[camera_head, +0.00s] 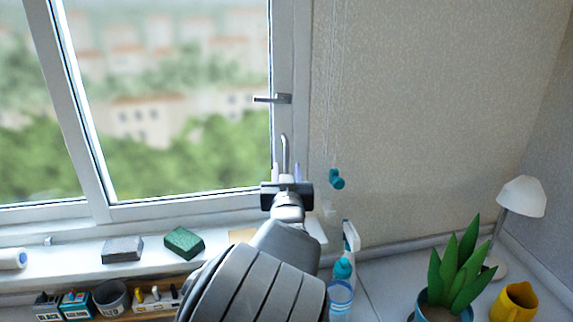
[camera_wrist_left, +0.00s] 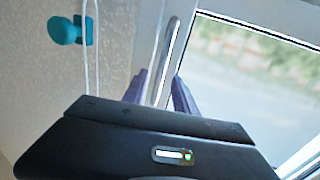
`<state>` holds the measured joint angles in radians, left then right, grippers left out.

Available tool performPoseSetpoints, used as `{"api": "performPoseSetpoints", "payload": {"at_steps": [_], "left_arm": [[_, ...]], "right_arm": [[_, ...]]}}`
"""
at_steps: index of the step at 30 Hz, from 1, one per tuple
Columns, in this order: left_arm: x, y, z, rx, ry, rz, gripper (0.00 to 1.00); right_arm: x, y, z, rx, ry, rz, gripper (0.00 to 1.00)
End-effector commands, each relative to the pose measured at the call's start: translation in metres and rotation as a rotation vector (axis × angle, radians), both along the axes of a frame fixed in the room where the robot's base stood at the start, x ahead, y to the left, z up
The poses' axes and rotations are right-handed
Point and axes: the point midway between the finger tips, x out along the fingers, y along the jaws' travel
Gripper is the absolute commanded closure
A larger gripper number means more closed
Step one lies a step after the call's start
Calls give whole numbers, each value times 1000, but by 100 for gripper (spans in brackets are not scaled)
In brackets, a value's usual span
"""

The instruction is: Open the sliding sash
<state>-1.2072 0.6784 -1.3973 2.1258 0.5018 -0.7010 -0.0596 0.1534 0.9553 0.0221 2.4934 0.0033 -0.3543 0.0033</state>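The window sash (camera_head: 172,207) has a pale frame, and its right upright stands at the right side of the window. A slim upright pull handle (camera_head: 284,150) is on that side; it also shows in the left wrist view (camera_wrist_left: 173,45). My left gripper (camera_head: 286,168) is at the lower part of this handle. In the left wrist view its two purple fingers (camera_wrist_left: 162,85) are apart, one on each side of the handle's lower end. I cannot tell whether they touch it. A grey lever handle (camera_head: 272,98) points left above. My right gripper is not in view.
A teal cord cleat (camera_head: 337,179) with hanging cords is on the wall close right of my gripper. A grey block (camera_head: 122,250) and green sponge (camera_head: 184,243) lie on the sill. A spray bottle (camera_head: 344,268), plant (camera_head: 455,270), yellow mug (camera_head: 515,303) and lamp (camera_head: 521,197) stand right.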

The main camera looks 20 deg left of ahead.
Motion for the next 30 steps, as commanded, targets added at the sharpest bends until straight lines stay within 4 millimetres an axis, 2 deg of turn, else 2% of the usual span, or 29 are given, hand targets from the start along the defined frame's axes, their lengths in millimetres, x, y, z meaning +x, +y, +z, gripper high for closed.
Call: {"api": "performPoseSetpoints", "payload": {"at_steps": [7, 18, 30], "left_arm": [[29, 15, 1, 2, 0, 3, 66], [35, 17, 0, -1, 0, 1, 66], [35, 17, 0, 0, 1, 1, 98]], "right_arm": [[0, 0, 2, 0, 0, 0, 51], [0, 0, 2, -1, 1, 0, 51], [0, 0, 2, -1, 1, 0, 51]]}}
